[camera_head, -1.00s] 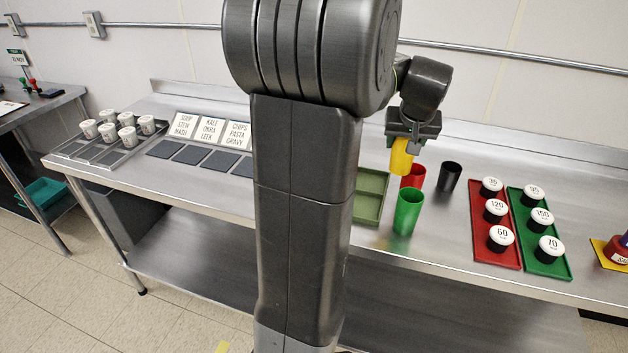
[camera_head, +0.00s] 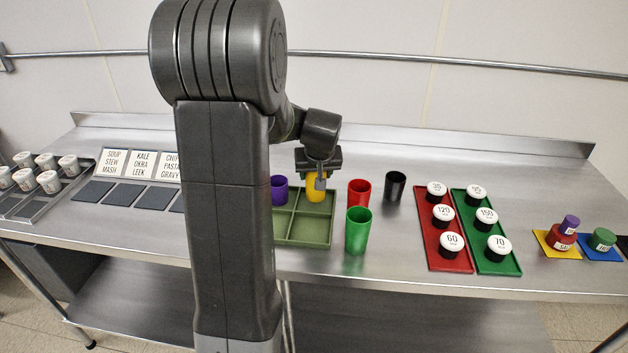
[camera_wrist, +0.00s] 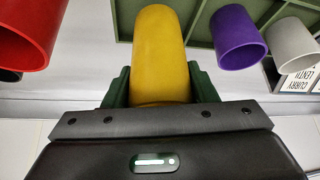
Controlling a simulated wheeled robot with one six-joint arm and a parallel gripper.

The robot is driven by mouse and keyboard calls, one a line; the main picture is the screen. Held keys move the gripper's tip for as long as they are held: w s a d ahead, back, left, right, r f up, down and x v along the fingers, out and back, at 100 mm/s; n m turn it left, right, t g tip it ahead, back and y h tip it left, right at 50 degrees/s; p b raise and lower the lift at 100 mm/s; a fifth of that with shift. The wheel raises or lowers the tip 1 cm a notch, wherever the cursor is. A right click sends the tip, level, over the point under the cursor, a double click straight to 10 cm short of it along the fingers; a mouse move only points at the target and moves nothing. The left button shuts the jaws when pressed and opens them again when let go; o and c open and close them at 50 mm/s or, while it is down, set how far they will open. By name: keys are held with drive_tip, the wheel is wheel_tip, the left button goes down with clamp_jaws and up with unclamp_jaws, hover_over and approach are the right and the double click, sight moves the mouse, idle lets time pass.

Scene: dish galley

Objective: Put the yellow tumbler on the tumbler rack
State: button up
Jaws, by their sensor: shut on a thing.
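The yellow tumbler (camera_head: 316,188) is held in my gripper (camera_head: 318,172), over the back right part of the green divided tumbler rack (camera_head: 305,242). In the wrist view the yellow tumbler (camera_wrist: 160,55) sits between the two green fingers of my gripper (camera_wrist: 160,88), which is shut on it. I cannot tell whether its base touches the rack. A purple tumbler (camera_head: 279,188) stands in the back left part of the rack. The front compartments that show are empty. My arm hides what lies to the left of the rack.
A green tumbler (camera_head: 358,230) and a red tumbler (camera_head: 359,192) stand close to the right of the rack. A black tumbler (camera_head: 395,186) is further right. Red (camera_head: 449,262) and green (camera_head: 499,266) trays hold lidded pots. In the wrist view a white tumbler (camera_wrist: 290,42) shows beside the purple one.

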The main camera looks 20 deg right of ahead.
drive_tip(key=shift+f, duration=1.25)
drive_tip(key=shift+f, duration=0.2)
drive_tip(key=o, duration=1)
drive_tip(key=shift+r, duration=0.4)
drive_tip(key=v, duration=1.1)
drive_tip(key=shift+s+r+b, duration=0.2)
drive_tip(key=shift+r+b, duration=0.05)
drive_tip(key=shift+b, duration=0.1)
